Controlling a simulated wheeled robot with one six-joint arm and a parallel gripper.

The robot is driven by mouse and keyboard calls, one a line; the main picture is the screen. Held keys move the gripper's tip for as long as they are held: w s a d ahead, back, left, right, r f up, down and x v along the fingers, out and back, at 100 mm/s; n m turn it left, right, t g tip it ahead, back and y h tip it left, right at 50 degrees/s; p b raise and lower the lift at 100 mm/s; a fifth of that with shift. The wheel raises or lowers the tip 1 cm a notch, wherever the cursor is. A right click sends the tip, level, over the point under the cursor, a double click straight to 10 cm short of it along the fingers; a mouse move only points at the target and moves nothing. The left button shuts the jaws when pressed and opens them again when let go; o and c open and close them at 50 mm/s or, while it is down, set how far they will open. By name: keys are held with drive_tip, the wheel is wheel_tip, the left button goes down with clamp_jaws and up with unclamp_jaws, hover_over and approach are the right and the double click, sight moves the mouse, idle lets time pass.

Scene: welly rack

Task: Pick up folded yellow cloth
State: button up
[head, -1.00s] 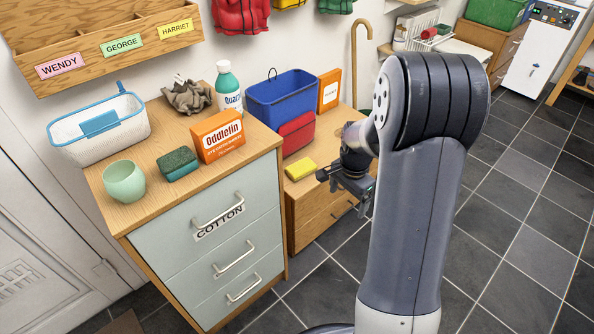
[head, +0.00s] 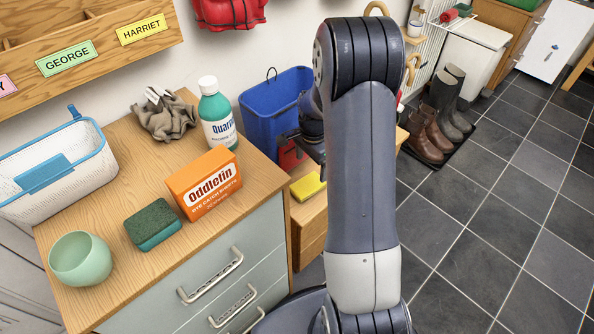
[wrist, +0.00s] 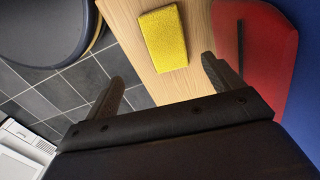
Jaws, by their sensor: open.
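The folded yellow cloth (head: 308,186) lies flat on the low wooden cabinet, near its front edge. It shows fully in the wrist view (wrist: 163,39), a yellow rectangle on bare wood. My gripper (wrist: 165,78) is open and empty, and the cloth lies beyond the fingertips, apart from them and roughly between their lines. In the head view my gripper (head: 300,140) is mostly hidden behind my arm, above and close to the cloth.
A red pouch (wrist: 250,50) stands right of the cloth, close to one finger, with the blue bin (head: 272,112) behind it. The taller cabinet with an orange box (head: 205,184), green bottle (head: 217,115) and sponge (head: 152,223) stands left. Boots (head: 440,115) stand on the floor at right.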

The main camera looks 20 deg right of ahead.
drive_tip(key=b, duration=0.1)
hover_over(308, 184)
drive_tip(key=f, duration=0.4)
drive_tip(key=shift+s+d+f, duration=0.1)
drive_tip(key=shift+s+f, duration=0.15)
drive_tip(key=shift+f, duration=0.15)
drive_tip(key=f, duration=0.2)
drive_tip(key=f+b, duration=0.1)
drive_tip(key=f, duration=0.3)
drive_tip(key=shift+w+b, duration=0.3)
drive_tip(key=shift+b, duration=0.1)
drive_tip(key=c, duration=1.1)
